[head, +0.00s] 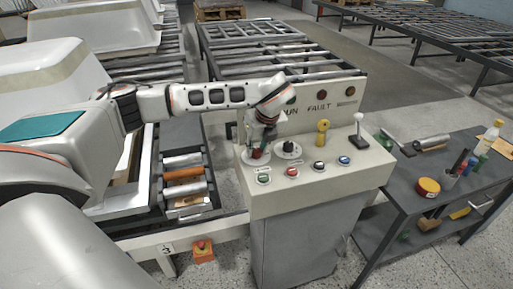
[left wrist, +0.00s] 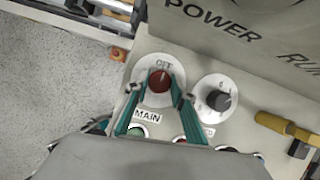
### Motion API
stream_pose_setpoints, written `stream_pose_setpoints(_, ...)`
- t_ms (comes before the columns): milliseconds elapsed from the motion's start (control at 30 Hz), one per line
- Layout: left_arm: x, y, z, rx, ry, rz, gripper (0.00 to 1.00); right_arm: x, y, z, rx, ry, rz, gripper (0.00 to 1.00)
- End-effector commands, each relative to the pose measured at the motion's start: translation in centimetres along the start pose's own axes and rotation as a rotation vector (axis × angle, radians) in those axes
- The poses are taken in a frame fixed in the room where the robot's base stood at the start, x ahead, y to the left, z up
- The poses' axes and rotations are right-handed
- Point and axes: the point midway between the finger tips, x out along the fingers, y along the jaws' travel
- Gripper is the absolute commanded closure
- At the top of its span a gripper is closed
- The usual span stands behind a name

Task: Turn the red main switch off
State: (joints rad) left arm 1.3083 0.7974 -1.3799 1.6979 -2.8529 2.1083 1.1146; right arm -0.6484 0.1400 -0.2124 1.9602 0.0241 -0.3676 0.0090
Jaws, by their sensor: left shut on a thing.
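The red main switch (left wrist: 158,80) is a round red knob on a white dial plate marked OFF at its top, above the label MAIN. A small light mark on the knob seems to lie near the OFF side, but it is too small to be sure. My left gripper (left wrist: 157,92) has its teal fingers on both sides of the knob and is shut on it. In the head view my left gripper (head: 260,140) reaches down onto the left of the control panel (head: 335,180), and the red switch (head: 256,154) is partly hidden below it. My right gripper is not in view.
Right of the switch are a black dial knob (left wrist: 219,100), a yellow key-like handle (head: 322,132) and a grey lever (head: 359,132). Coloured push buttons (head: 292,171) line the panel front. A grey tool table (head: 440,190) stands to the right, and roller conveyors (head: 184,175) to the left.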

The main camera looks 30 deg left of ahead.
Motion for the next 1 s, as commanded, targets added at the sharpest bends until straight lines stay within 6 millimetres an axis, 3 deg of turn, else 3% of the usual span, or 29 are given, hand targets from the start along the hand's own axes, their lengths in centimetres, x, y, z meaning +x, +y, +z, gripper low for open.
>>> stream_pose_setpoints(300, -0.04, -0.08, -0.05, -0.094, 0.002, 0.039, 0.97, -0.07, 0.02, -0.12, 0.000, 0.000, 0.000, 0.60)
stream_pose_setpoints(800, 0.00, -0.04, -0.09, -0.109, 0.003, 0.046, 0.97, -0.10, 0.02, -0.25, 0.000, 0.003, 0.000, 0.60)
stream_pose_setpoints(833, 0.00, -0.04, -0.09, -0.109, 0.003, 0.046, 0.71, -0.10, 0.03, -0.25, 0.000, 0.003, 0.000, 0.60)
stream_pose_setpoints(867, 0.01, -0.04, -0.09, -0.109, 0.003, 0.046, 0.63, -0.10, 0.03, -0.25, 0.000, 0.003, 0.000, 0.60)
stream_pose_setpoints(1000, 0.00, -0.05, -0.07, -0.109, 0.002, 0.046, 0.59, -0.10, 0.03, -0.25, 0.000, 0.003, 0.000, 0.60)
